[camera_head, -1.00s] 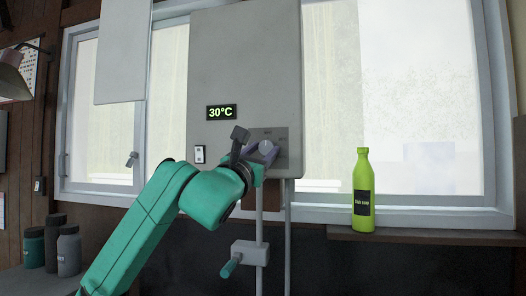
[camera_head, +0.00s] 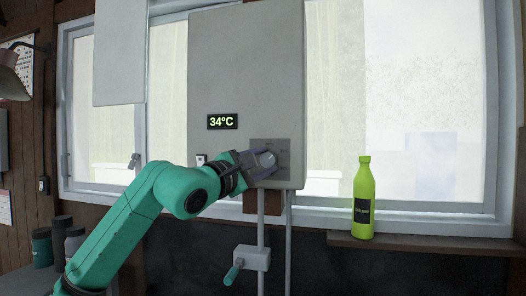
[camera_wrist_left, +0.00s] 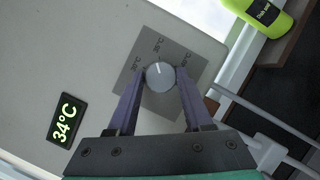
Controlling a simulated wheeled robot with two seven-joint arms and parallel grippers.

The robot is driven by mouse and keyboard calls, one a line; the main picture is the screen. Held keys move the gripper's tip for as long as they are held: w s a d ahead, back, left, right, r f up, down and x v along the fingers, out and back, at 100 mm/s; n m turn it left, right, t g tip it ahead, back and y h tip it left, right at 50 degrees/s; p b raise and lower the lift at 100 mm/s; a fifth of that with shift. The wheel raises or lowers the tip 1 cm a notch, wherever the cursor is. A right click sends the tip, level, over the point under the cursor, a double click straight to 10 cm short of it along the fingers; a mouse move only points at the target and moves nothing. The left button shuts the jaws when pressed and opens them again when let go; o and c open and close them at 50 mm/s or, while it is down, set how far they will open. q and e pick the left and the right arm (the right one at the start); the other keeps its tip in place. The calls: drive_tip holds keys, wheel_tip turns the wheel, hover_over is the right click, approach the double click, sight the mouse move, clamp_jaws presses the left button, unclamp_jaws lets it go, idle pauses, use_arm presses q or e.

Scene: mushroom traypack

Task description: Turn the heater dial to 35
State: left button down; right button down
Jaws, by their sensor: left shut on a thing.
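The heater (camera_head: 246,70) is a grey box on the wall between the windows. Its display (camera_head: 222,122) reads 34°C, and it also shows in the left wrist view (camera_wrist_left: 66,120). The round grey dial (camera_head: 267,160) sits on a darker square plate, with a light pointer line. In the left wrist view the dial (camera_wrist_left: 160,76) is between the two purple fingers of my left gripper (camera_wrist_left: 160,92), which is shut on it. In the head view my left gripper (camera_head: 265,162) reaches the dial from the left. My right gripper is not in view.
A green bottle (camera_head: 363,200) stands on the sill to the right. Pipes and a valve with a teal handle (camera_head: 232,274) hang below the heater. Dark jars (camera_head: 62,232) stand at the lower left.

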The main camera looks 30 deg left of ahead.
use_arm(q)
drive_tip(key=shift+r+m+g+p, duration=0.15)
drive_tip(key=shift+m+g+p, duration=0.35)
drive_tip(key=shift+m+p, duration=0.7)
drive_tip(key=shift+c, duration=1.6)
unclamp_jaws()
